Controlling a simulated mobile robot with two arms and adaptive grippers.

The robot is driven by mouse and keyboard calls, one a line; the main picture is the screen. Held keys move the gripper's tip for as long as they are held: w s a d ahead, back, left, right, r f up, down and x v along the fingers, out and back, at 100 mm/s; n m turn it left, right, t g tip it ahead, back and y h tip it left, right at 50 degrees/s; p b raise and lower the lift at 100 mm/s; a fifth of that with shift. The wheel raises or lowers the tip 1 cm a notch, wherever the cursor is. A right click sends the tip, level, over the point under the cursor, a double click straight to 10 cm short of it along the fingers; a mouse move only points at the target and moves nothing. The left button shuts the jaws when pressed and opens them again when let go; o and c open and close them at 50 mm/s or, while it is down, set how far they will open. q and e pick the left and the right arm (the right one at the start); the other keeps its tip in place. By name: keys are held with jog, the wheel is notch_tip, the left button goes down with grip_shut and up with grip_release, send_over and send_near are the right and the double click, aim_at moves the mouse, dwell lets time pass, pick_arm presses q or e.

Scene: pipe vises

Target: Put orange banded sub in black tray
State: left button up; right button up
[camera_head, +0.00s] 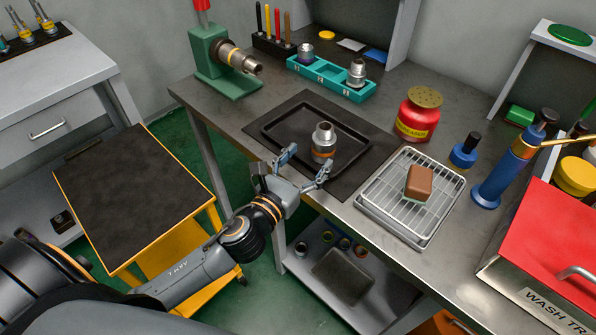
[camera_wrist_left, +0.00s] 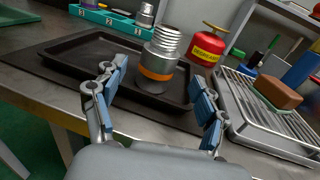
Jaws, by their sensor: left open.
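The orange banded sub (camera_head: 323,142) is a silver threaded fitting with an orange band. It stands upright at the right part of the black tray (camera_head: 272,140), which lies on a dark mat on the workbench. In the left wrist view the sub (camera_wrist_left: 159,62) stands ahead, between the fingers in the picture, its base over the tray's floor. My left gripper (camera_head: 303,167) is open and empty at the bench's front edge, in front of the sub and apart from it. Its spread fingers (camera_wrist_left: 155,100) also show in the left wrist view. My right gripper is not in view.
A teal holder (camera_head: 331,77) with fittings is behind the tray.

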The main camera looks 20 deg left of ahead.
pick_arm(q)
jog(key=shift+s+a, duration=0.15)
jog(key=shift+s, duration=0.9)
jog(key=shift+s+a, duration=0.15)
jog(key=shift+s, duration=0.9)
